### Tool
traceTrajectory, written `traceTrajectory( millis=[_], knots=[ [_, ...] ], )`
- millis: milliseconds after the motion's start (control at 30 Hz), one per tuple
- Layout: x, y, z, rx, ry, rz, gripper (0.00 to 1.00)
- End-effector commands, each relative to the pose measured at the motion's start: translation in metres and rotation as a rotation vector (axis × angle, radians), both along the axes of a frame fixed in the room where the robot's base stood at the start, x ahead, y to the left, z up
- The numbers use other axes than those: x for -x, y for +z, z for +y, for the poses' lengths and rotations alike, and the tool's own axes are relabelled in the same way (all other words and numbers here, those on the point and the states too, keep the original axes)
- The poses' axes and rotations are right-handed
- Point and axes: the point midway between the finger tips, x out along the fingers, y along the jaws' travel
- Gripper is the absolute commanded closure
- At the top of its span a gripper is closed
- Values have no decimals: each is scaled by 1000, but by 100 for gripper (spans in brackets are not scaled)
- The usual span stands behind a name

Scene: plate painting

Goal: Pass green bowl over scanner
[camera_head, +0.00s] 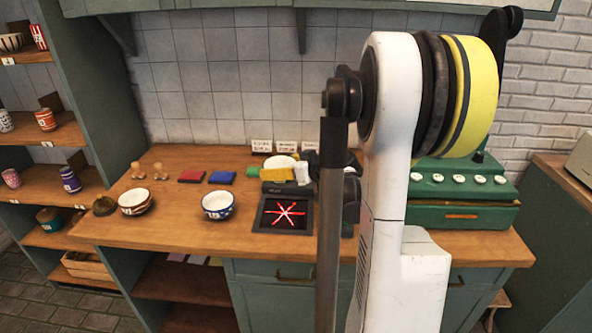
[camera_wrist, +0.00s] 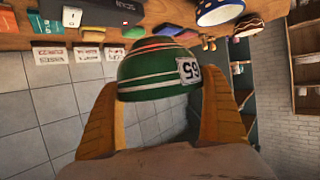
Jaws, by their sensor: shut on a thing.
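A green bowl (camera_wrist: 155,75) with white stripes, a reddish rim and a white number label is held in the wrist view. My gripper (camera_wrist: 157,92) is shut on it, with one orange finger on each side. The bowl is off the counter. In the head view my arm hides the bowl and gripper. The scanner (camera_head: 285,214) is a dark square pad with glowing red crossing lines, lying on the counter just left of my arm. I cannot tell the bowl's exact place over or beside the pad.
Red (camera_head: 192,176) and blue (camera_head: 222,177) pads lie behind. A green machine (camera_head: 462,190) stands right. Shelves with cups line the left.

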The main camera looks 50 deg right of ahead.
Motion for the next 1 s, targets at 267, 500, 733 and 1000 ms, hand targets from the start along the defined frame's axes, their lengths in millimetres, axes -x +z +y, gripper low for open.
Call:
traceTrajectory(
  millis=[267,500,733,1000],
  knots=[
    [-7,-6,5,-1,22,-1,50],
    [-6,-28,5,0,22,-1,50],
    [-6,-38,5,-1,20,-1,50],
    [-6,-37,5,0,21,-1,50]
  ],
)
